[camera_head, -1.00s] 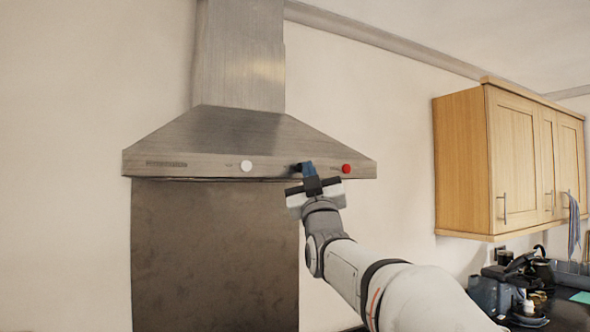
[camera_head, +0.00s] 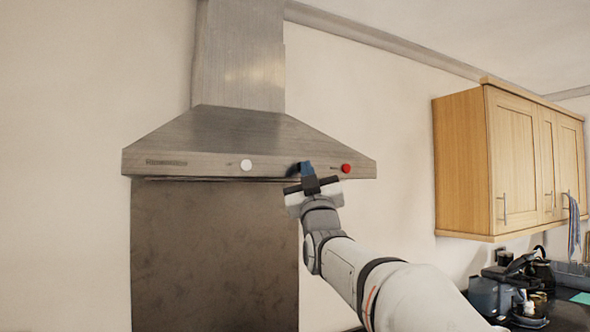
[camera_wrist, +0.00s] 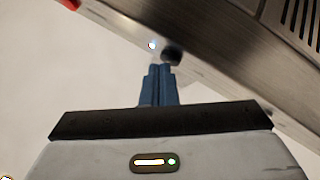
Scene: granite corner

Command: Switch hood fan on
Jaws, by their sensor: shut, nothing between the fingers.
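The steel range hood (camera_head: 215,135) hangs on the wall, with its controls along the front strip. A white knob (camera_head: 246,164) sits left of my gripper and a red knob (camera_head: 346,168) to its right. A small dark knob (camera_wrist: 174,56) shows in the wrist view just beyond my fingertips, beside a small bright spot (camera_wrist: 152,45). My gripper (camera_head: 303,168) is shut and empty, its blue fingers at the front strip between the white and red knobs. It also shows in the wrist view (camera_wrist: 160,68). I cannot tell whether the fingertips touch the dark knob.
A dark splashback panel (camera_head: 215,250) is below the hood. A wooden wall cabinet (camera_head: 465,160) hangs at the right, above a dark counter (camera_head: 565,315) with a kettle and other items. The wall between hood and cabinet is bare.

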